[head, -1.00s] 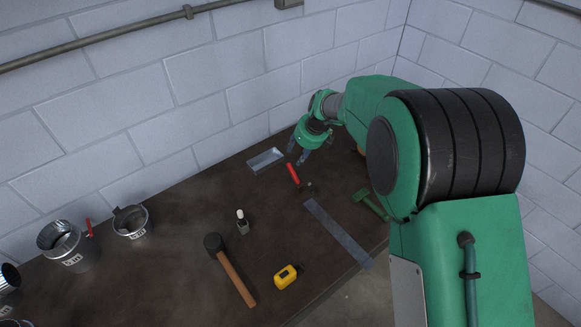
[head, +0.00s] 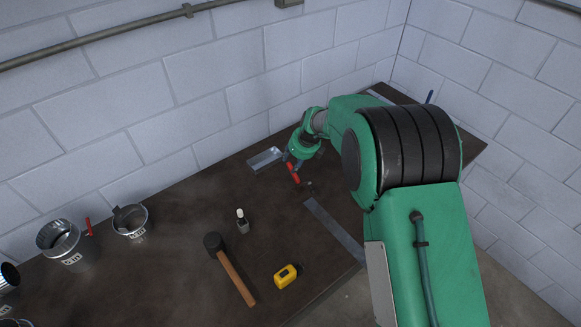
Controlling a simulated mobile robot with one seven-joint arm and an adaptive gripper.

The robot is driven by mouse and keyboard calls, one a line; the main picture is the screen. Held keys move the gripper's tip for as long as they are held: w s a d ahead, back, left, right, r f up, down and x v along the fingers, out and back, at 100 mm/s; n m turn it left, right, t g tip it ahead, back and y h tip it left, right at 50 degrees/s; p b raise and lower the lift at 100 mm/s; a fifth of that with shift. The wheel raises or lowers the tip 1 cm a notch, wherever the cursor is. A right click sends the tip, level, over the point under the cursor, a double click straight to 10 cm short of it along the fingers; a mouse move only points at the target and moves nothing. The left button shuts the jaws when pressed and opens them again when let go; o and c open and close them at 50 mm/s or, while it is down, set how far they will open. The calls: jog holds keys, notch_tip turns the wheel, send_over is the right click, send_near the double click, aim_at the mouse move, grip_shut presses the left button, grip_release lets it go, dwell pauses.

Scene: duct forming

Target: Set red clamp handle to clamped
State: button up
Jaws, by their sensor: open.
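The red clamp handle (head: 293,171) stands near the back of the dark workbench, just right of the shallow metal tray. The clamp's small metal base (head: 307,187) shows just below it. My gripper (head: 291,162) is open, with its fingers at the upper end of the red handle. The fingers partly hide the handle's top, and I cannot tell whether they touch it. My green arm reaches in from the right.
The metal tray (head: 266,159) lies left of my gripper. A flat metal strip (head: 334,230) lies in front of the clamp.

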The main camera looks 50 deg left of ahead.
aim_at(290, 167)
jog(key=shift+x, duration=2.5)
grip_shut()
